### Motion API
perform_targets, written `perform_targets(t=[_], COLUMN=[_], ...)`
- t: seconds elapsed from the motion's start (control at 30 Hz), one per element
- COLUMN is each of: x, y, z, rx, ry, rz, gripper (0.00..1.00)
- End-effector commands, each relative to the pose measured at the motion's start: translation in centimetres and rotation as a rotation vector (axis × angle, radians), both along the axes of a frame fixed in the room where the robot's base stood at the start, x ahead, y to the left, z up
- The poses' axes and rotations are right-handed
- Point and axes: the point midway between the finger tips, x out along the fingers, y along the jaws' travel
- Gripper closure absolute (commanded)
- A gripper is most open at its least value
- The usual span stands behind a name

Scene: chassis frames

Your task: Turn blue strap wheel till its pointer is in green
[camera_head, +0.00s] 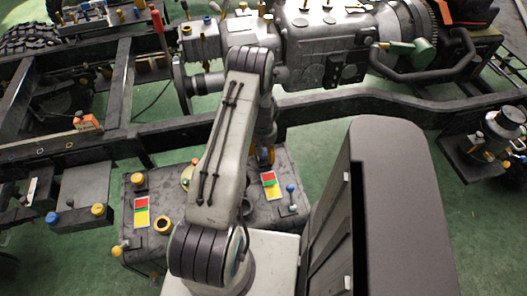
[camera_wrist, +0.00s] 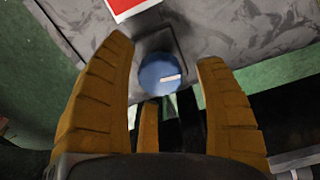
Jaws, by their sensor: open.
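A round blue wheel (camera_wrist: 157,75) with a short white pointer mark shows in the wrist view, on a dark plate at the edge of a grey surface. My gripper (camera_wrist: 166,52) is open, its orange fingers spread to the left and right of the wheel. I cannot tell whether they touch it. A panel with a red field and white border (camera_wrist: 133,6) is at the top; no green shows on it there. In the head view my gripper (camera_head: 264,157) hangs over the grey box. A blue knob (camera_head: 291,188) stands on that box; I cannot tell whether it is the same wheel.
The grey box (camera_head: 210,207) carries red, yellow and green cards (camera_head: 141,212) and yellow knobs (camera_head: 138,180). Black chassis rails (camera_head: 330,101) and a grey gearbox (camera_head: 322,50) lie behind it. Green floor (camera_head: 310,150) is open to the right of the box.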

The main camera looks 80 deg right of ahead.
Motion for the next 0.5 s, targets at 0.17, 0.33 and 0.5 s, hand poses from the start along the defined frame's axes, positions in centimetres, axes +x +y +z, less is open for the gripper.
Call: perform_targets(t=[0.17, 0.33, 0.5], x=[0.01, 0.01, 0.02], y=[0.03, 0.02, 0.01], z=[-0.54, -0.56, -0.55], rx=[0.001, 0.000, 0.000], ry=[0.000, 0.000, 0.000], rz=[0.000, 0.000, 0.000], gripper=[0.35, 0.35, 0.40])
